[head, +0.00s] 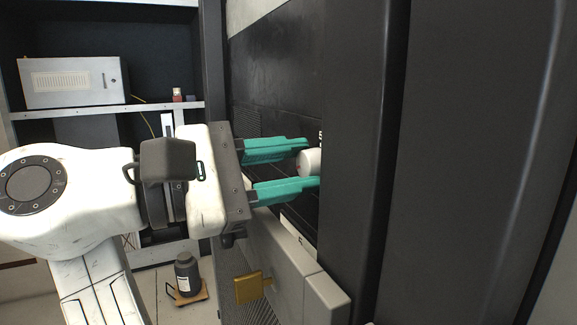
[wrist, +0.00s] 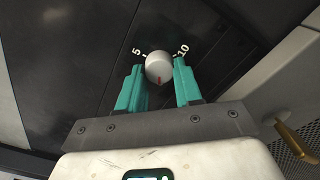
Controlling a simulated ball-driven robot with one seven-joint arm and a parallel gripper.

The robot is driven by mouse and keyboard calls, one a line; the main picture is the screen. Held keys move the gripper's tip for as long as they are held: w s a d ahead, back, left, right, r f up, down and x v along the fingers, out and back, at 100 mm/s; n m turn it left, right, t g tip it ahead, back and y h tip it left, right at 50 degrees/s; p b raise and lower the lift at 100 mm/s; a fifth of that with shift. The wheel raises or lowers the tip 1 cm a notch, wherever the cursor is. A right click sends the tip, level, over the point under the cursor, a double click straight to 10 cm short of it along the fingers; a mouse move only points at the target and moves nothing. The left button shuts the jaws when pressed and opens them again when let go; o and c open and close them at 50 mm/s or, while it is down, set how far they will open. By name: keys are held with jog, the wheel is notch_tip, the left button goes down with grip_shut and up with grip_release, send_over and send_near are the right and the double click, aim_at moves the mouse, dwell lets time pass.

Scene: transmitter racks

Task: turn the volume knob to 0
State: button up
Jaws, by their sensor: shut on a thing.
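The volume knob (head: 309,162) is a white round knob on the dark rack panel. In the wrist view the knob (wrist: 158,68) shows a red pointer line toward the lower part of its face, with a "5" mark at its upper left and a "10" mark at its upper right. My gripper (head: 303,164) reaches the panel from the left with its two teal fingers on either side of the knob. In the wrist view my gripper (wrist: 160,82) is shut on the knob. The part of the dial below the knob is hidden by the gripper.
A gold-coloured handle (head: 250,287) sticks out below my gripper, beside a light grey box (head: 290,262). A dark rack post (head: 355,150) stands right of the knob. A grey cabinet (head: 73,82) sits on a shelf at the back left. A dark bottle (head: 187,273) stands low behind.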

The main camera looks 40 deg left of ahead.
jog(key=shift+n, duration=0.4)
jog(key=o, duration=1)
jog(key=shift+o, duration=0.2)
jog(key=b+v, duration=0.3)
jog(key=v, duration=0.8)
jog(key=shift+f, duration=0.1)
